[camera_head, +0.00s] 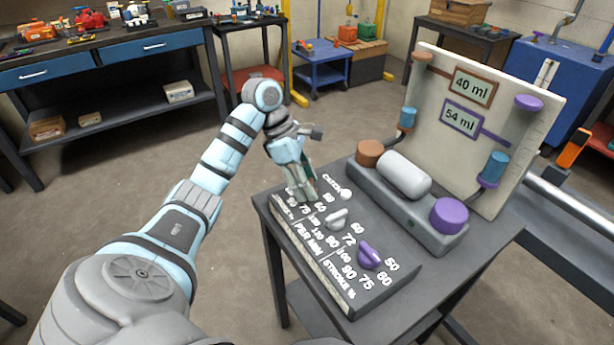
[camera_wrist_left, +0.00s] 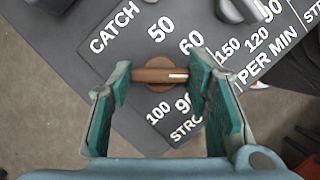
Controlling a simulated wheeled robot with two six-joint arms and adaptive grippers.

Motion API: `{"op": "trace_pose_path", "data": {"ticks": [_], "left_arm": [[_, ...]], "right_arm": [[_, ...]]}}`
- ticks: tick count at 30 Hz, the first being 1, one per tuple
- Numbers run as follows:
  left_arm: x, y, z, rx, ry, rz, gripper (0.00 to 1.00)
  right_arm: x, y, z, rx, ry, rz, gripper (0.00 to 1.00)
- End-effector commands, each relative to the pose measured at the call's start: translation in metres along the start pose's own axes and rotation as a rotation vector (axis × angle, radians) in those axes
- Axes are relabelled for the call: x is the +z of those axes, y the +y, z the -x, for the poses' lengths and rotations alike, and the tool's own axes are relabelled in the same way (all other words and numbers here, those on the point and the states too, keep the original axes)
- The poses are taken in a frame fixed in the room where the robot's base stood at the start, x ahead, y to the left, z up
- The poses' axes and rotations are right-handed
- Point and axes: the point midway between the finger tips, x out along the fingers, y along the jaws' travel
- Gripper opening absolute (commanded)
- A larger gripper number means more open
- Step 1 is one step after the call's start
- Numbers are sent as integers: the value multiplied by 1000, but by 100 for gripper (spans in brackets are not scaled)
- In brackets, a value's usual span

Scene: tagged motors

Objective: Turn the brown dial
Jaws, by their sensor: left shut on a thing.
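The brown dial (camera_wrist_left: 158,76) sits on the dark control panel (camera_wrist_left: 105,70), in the left wrist view. Its raised bar lies nearly level across the picture, with a white mark at its right end. My left gripper (camera_wrist_left: 160,82) is shut on this bar, one green-padded finger at each end. The right finger hides part of the printed scale; 50, 60, 90 and 100 show around the dial. In the head view my left gripper (camera_head: 304,190) points down at the panel's far left corner and hides the dial. My right gripper is not in view.
On the panel are a grey dial (camera_head: 337,219), a purple dial (camera_head: 369,255) and a small white knob (camera_head: 347,194). Behind stand a pump block with a white cylinder (camera_head: 404,175) and an upright board with 40 ml (camera_head: 473,87) and 54 ml (camera_head: 461,118) signs.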

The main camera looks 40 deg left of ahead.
Motion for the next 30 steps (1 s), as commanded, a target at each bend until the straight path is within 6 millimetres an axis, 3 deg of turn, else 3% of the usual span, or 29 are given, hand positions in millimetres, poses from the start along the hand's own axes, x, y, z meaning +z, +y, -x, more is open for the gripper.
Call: {"op": "trace_pose_path", "data": {"ticks": [16,17,20,30], "left_arm": [[0,1,1,-9,1,-32,17],[0,1,1,-9,1,-32,46],[0,1,1,-10,1,-32,62],[0,1,2,-11,1,-32,65]], "right_arm": [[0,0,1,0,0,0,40],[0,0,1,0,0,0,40],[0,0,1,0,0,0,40],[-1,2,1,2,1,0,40]]}}
